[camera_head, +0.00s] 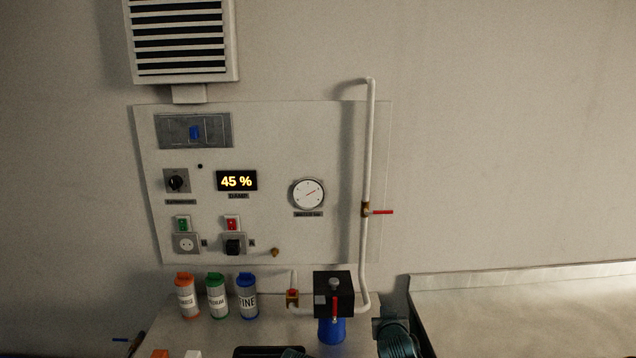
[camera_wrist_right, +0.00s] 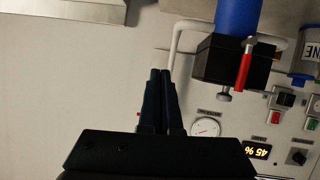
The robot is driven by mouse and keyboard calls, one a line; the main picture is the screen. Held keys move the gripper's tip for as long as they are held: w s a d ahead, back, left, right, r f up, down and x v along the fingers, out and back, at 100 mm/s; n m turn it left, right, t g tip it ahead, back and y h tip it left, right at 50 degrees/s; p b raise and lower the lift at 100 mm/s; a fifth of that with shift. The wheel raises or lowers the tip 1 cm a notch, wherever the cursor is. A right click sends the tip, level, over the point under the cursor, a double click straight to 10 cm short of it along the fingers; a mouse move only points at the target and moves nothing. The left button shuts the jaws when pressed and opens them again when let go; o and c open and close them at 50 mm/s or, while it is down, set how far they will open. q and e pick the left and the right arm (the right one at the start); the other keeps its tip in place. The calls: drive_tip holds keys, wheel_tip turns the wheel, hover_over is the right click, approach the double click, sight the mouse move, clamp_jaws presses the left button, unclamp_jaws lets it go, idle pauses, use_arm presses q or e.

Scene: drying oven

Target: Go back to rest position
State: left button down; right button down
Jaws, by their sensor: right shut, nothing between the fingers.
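My right gripper (camera_wrist_right: 160,76) is shut and empty in the right wrist view, its two dark fingers together in front of the pale wall. It is apart from the black block with the red lever (camera_wrist_right: 232,62), which shows beside it with a blue body above it in that rotated view. A dark ribbed part of my arm shows at the bottom of the head view, right of the black block (camera_head: 333,290). My left gripper is not seen in either view.
A wall panel carries a display reading 45 % (camera_head: 237,181), a round gauge (camera_head: 308,193) and switches. A white pipe (camera_head: 368,150) with a red-handled valve runs down its right side. Orange, green and blue-capped bottles (camera_head: 217,296) stand on the table. A pale worktop (camera_head: 530,310) lies right.

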drive_tip(key=s+a+f+n+g, duration=0.2)
drive_tip(key=s+a+f+g, duration=0.5)
drive_tip(key=s+f, duration=0.3)
drive_tip(key=s+a+f+n+g, duration=0.1)
drive_tip(key=s+a+g, duration=0.1)
drive_tip(key=s, duration=0.5)
drive_tip(key=s+a+f+n+g, duration=0.1)
drive_tip(key=s+a+f+g, duration=0.1)
drive_tip(key=s+g, duration=0.2)
drive_tip(key=s, duration=0.3)
drive_tip(key=shift+a+g, duration=0.15)
drive_tip(key=shift+g, duration=0.15)
